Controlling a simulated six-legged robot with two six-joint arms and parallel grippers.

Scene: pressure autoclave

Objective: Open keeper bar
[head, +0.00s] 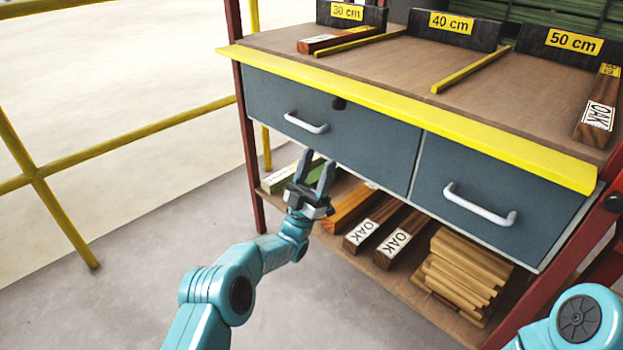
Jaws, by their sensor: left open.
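I cannot make out a keeper bar for certain in the head view. A small dark fitting (338,103) sits near the top edge of the left blue-grey drawer (375,145). This drawer has a white handle (306,122) and looks shut. My left gripper (317,166) is open and empty, with its two grey fingers pointing up just below that drawer's lower edge in the picture. It appears apart from the handle. My right gripper is out of view; only part of my right arm shows at the lower right.
The right drawer (495,180) has a white handle and looks shut. A yellow strip (400,105) edges the worktop above. Oak bars and a stack of wooden slats (460,265) lie on the lower shelf. Yellow railing (130,145) stands at left; floor there is clear.

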